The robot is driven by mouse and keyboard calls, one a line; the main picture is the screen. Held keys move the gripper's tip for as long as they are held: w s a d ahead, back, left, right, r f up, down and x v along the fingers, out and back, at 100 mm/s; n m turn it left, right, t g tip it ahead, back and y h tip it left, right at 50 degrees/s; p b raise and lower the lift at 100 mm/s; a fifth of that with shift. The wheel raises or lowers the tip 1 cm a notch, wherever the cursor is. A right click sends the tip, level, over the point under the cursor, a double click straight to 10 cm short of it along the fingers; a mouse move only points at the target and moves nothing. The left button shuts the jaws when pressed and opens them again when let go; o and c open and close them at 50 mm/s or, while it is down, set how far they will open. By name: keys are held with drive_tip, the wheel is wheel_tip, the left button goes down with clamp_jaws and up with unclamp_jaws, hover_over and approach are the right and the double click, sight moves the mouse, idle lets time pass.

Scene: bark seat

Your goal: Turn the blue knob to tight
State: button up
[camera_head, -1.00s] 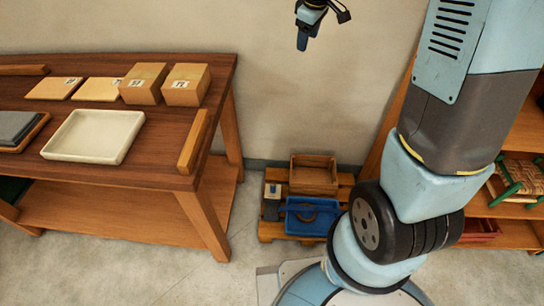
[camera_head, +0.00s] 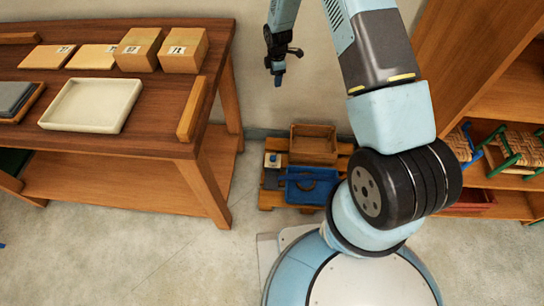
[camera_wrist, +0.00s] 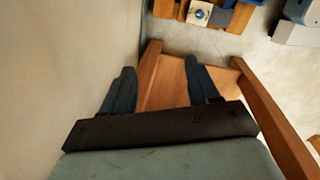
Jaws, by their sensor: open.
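The blue knob (camera_head: 272,157) is small and sits on a pale block on the low wooden pallet by the wall. In the wrist view the knob (camera_wrist: 200,14) shows near the top edge, on a pale plate. Its turn setting is too small to read. My gripper (camera_head: 278,74) hangs well above the pallet, close to the wall and clear of the knob. In the wrist view my gripper (camera_wrist: 158,72) has its two dark fingers apart with nothing between them.
A blue tray (camera_head: 311,199) and a wooden crate (camera_head: 313,142) share the pallet with the knob. A wooden table (camera_head: 150,141) stands at left, with a white tray (camera_head: 91,126) and boxes (camera_head: 184,50) on it. A shelf (camera_head: 470,73) stands at right.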

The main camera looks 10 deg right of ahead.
wheel_tip(320, 180, down, 16)
drive_tip(key=s+a+n, duration=0.2)
drive_tip(key=s+n, duration=0.1)
drive_tip(key=n+g, duration=0.1)
drive_tip(key=n, duration=0.3)
hover_over(272, 158)
wheel_tip(272, 158, down, 17)
wheel_tip(272, 158, down, 14)
drive_tip(key=shift+w+d+r, duration=0.1)
drive_tip(key=shift+w+r, duration=0.05)
drive_tip(key=shift+c, duration=0.3)
drive_tip(key=c, duration=1)
